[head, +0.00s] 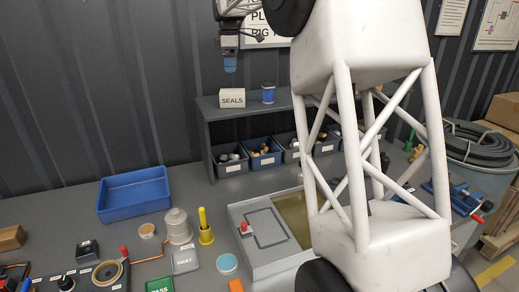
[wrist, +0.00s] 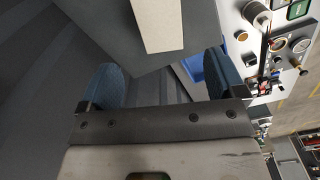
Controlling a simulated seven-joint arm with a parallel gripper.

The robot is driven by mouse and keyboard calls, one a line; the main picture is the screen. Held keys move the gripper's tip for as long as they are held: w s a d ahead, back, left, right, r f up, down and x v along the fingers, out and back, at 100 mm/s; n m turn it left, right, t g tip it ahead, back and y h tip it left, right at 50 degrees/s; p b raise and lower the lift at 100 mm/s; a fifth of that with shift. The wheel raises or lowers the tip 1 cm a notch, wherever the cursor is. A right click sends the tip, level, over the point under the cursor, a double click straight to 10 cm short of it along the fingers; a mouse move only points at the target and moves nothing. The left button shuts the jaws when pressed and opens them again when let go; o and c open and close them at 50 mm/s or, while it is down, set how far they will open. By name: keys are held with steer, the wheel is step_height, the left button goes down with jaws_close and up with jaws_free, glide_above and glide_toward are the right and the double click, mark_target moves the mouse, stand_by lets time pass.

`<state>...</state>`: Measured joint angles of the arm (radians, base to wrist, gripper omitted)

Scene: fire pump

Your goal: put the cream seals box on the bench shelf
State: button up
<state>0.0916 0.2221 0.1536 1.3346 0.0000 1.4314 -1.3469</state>
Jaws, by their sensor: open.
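The cream seals box (head: 232,98), labelled "SEALS", sits upright on top of the grey bench shelf (head: 280,107), near its left end. In the wrist view the cream box (wrist: 158,24) lies beyond my fingertips on the grey shelf top (wrist: 100,30). My gripper (head: 230,66) hangs above the box, with a clear gap between them. In the wrist view its two blue fingers are spread apart (wrist: 163,76), with nothing held between them. The box's underside is hidden.
A blue can (head: 268,93) stands on the shelf right of the box. Several bins (head: 262,153) of parts sit below. A blue tray (head: 134,194) and a grey pump box (head: 262,234) are on the bench. My white arm covers the shelf's right part.

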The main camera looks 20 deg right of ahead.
steer(key=s+a+f+m, duration=0.1)
steer(key=s+a+m, duration=0.15)
steer(key=s, duration=0.75)
steer(key=s+a+f+m+t, duration=0.1)
steer(key=s+m, duration=0.2)
steer(key=s, duration=0.7)
steer(key=s+a+f+m, duration=0.2)
steer(key=s, duration=0.8)
steer(key=s+f+m, duration=0.2)
steer(key=s+f, duration=0.3)
steer(key=s, duration=0.4)
steer(key=s+a+f+m+t, duration=0.1)
steer(key=s+f+m, duration=0.1)
steer(key=s+f, duration=0.3)
steer(key=s+a+f+m, duration=0.1)
steer(key=s+f+m, duration=0.2)
steer(key=s, duration=1)
step_height(320, 180, down, 2)
steer(key=shift+f+t, duration=0.25)
steer(key=shift+t, duration=0.05)
